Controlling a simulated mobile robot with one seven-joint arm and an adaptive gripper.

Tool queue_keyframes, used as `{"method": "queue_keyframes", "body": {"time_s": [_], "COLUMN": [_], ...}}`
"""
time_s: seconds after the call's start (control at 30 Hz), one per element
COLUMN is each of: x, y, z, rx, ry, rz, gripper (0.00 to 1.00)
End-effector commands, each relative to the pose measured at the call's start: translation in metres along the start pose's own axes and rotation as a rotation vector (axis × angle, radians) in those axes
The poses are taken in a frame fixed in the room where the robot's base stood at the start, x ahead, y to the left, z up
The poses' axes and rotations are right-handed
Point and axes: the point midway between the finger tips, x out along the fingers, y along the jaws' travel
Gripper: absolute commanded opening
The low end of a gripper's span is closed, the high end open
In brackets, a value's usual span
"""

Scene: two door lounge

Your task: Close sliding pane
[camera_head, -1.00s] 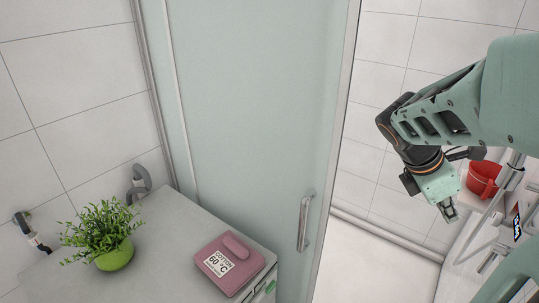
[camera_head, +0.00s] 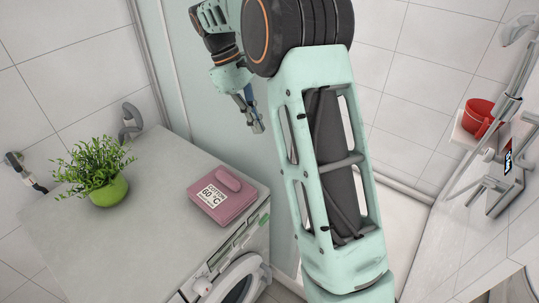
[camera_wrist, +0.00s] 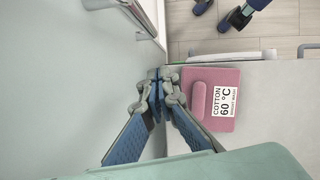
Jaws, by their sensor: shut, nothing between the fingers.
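The frosted sliding pane (camera_head: 222,135) stands behind the counter in the head view, mostly hidden behind my arm. To the right of my arm there is an opening with tiled wall behind it. The pane (camera_wrist: 60,60) fills the left of the wrist view, with its metal bar handle (camera_wrist: 145,20) at the top. My gripper (camera_head: 257,127) is shut and empty, pointing down in front of the pane above the counter. In the wrist view its fingertips (camera_wrist: 159,76) meet just below the handle and look apart from it. In the head view the handle is hidden.
A green potted plant (camera_head: 105,180) stands left. A red mug (camera_head: 478,115) sits on a shelf at right.

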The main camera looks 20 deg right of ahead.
Motion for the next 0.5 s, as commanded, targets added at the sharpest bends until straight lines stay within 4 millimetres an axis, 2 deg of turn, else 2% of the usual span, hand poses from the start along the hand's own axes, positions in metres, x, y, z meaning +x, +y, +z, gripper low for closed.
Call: {"method": "queue_keyframes", "body": {"time_s": [0.03,0.2,0.37,0.5], "x": [0.003,0.004,0.012,0.032], "y": [0.01,0.023,0.025,0.023], "z": [-0.002,-0.004,-0.003,-0.003], "rx": [0.001,-0.005,-0.007,-0.008], "ry": [-0.005,-0.013,-0.016,-0.017], "rz": [-0.013,-0.037,-0.04,-0.04], "gripper": [0.0,0.0,0.0,0.0]}}
